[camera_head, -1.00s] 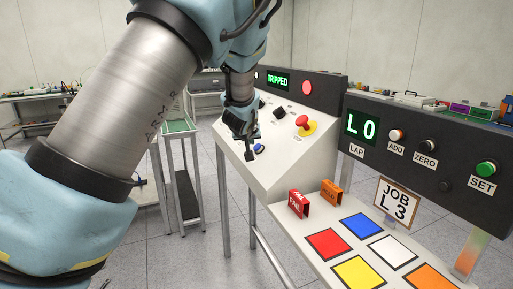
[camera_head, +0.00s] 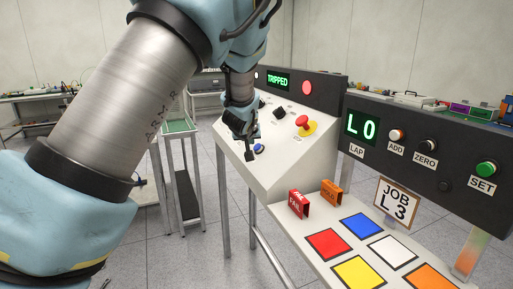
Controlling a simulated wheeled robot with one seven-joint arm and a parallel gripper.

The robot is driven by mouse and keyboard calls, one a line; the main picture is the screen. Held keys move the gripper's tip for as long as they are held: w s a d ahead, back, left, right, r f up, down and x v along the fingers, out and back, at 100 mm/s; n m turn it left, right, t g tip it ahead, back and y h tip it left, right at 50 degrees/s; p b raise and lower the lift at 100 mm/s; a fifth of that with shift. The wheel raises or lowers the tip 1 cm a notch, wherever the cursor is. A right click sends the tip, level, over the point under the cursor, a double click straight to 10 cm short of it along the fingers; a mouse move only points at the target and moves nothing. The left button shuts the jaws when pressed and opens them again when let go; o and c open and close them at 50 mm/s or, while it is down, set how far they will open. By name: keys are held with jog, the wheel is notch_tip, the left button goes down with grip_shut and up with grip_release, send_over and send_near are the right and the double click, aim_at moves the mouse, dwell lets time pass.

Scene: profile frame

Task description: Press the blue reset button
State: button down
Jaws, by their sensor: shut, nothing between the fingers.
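The blue reset button (camera_head: 259,149) sits low on the sloped face of the white console (camera_head: 290,159). My gripper (camera_head: 250,157) is shut and empty, pointing down, just left of the blue button in the picture. Its fingertips overlap the button's left edge in view; I cannot tell whether they touch it. The console's display (camera_head: 278,80) reads TRIPPED in green.
A red mushroom button (camera_head: 303,122) on a yellow base and a black switch (camera_head: 280,113) sit near the blue button. To the right are a panel (camera_head: 430,150) with a display reading L0, a JOB L3 sign (camera_head: 396,202) and a table with coloured squares.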

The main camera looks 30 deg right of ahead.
jog(key=shift+f, duration=0.15)
jog(key=shift+d+f+b, duration=0.2)
jog(key=shift+d+b, duration=0.05)
jog(key=shift+b, duration=0.2)
jog(key=shift+s+d+f+b, duration=0.1)
jog(key=shift+d+f+b, duration=0.3)
jog(key=shift+f+b, duration=0.1)
dwell(0.9)
jog(key=shift+r, duration=0.1)
dwell(0.3)
jog(key=shift+a+r+p, duration=0.3)
jog(key=shift+a+r, duration=0.35)
jog(key=shift+r, duration=0.05)
jog(key=shift+r, duration=0.1)
jog(key=a+r, duration=0.1)
jog(key=a+r+p, duration=0.1)
jog(key=a+r, duration=0.1)
jog(key=shift+w+a+r+p, duration=0.1)
jog(key=shift+w+r+p, duration=0.2)
jog(key=shift+r+p, duration=0.05)
dwell(0.7)
